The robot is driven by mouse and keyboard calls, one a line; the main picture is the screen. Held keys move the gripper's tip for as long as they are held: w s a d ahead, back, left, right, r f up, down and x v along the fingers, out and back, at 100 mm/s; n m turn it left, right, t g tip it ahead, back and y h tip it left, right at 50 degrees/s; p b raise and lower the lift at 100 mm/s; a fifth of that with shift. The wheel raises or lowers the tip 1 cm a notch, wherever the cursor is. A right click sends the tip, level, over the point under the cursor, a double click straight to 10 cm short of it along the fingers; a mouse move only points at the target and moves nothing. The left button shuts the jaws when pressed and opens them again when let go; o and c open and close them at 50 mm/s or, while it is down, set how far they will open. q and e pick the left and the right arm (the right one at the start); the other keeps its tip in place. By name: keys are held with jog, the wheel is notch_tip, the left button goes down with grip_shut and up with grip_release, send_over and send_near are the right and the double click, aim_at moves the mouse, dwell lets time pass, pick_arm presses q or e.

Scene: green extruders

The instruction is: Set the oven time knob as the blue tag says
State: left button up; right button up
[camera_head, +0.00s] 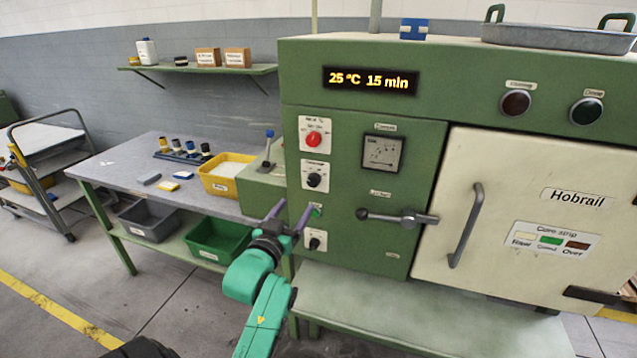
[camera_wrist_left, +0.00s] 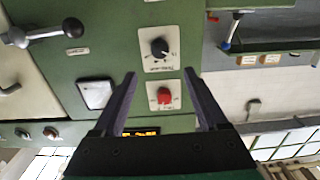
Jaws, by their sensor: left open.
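The green oven (camera_head: 362,213) has a display (camera_head: 370,80) reading 25 °C 15 min. Down its left panel are a red knob (camera_head: 313,139), a black knob (camera_head: 314,180) and a lower black knob (camera_head: 314,243). Their labels are too small to read surely. My left gripper (camera_head: 288,212) is open and empty, left of the panel, between the two black knobs in height. In the left wrist view its fingers (camera_wrist_left: 163,92) frame the red knob (camera_wrist_left: 164,96), with the black knob (camera_wrist_left: 160,47) beyond. A small blue piece (camera_head: 413,29) stands on the oven; no writing is readable on it.
A lever handle (camera_head: 397,217) and the cream door's handle (camera_head: 466,225) stick out right of the knobs. A metal pan (camera_head: 557,37) sits on top. A workbench (camera_head: 130,167) with a yellow bin (camera_head: 227,177) stands left; a green bin (camera_head: 218,238) is below.

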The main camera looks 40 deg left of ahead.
pick_arm(q)
jog(key=p, duration=0.1)
send_near(312, 184)
jog(key=w+r, duration=0.1)
jog(key=w, duration=0.1)
jog(key=x, duration=0.4)
jog(key=p+x, duration=0.1)
jog(key=x, duration=0.1)
jog(key=shift+w+a+f, duration=0.25)
jog(key=shift+a+f, duration=0.15)
pick_arm(e)
jog(key=r, duration=0.2)
jog(key=shift+w+d+r, duration=0.3)
jog(key=shift+r, duration=0.1)
jog(key=shift+a, duration=0.1)
pick_arm(q)
grip_shut()
pick_arm(e)
jog(key=shift+s+a, duration=0.1)
jog(key=shift+a, duration=0.15)
